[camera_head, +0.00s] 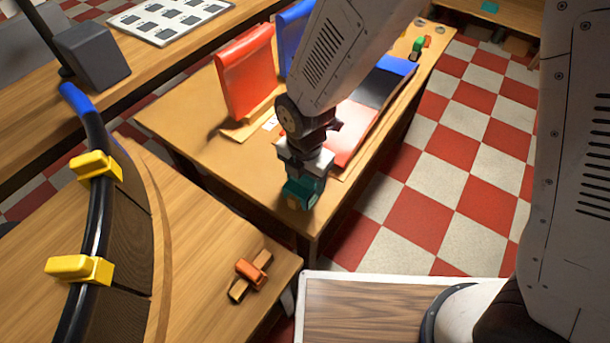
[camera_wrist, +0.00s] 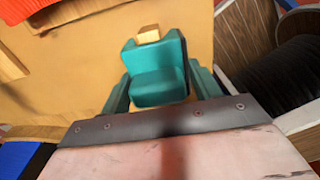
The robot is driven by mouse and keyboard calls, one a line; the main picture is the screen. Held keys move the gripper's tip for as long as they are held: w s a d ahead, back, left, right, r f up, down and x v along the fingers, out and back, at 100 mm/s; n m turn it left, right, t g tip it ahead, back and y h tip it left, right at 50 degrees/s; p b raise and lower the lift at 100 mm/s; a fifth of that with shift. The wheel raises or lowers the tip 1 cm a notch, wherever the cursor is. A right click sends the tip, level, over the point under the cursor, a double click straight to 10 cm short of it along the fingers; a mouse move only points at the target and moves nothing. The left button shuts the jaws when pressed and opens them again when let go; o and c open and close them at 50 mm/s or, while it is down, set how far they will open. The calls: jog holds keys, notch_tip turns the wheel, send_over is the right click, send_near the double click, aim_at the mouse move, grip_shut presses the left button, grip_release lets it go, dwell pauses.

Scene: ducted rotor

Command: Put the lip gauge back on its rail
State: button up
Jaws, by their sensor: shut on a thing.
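My gripper (camera_head: 303,184) is shut on a teal block with a pale wooden nub, which appears to be the lip gauge (camera_head: 297,195). In the wrist view the gauge (camera_wrist: 160,86) sits between the two teal fingers, its wooden nub toward the top of the picture. In the head view it is over the near end of the middle table; whether it touches the top is unclear. I cannot tell for sure which part is the rail. The black curved duct lip (camera_head: 97,215) on the left bench carries two yellow clamps (camera_head: 80,269).
An orange piece on a wooden bar (camera_head: 250,274) lies near the left bench's corner. The middle table (camera_head: 185,118) bears a red upright panel (camera_head: 245,72), blue and red panels, and a small green-and-orange item (camera_head: 417,47) at its far end. The checkered floor to the right is clear.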

jog(key=shift+f, duration=0.15)
jog(key=o, duration=1.2)
notch_tip(320, 180, up, 8)
jog(key=shift+f, duration=0.1)
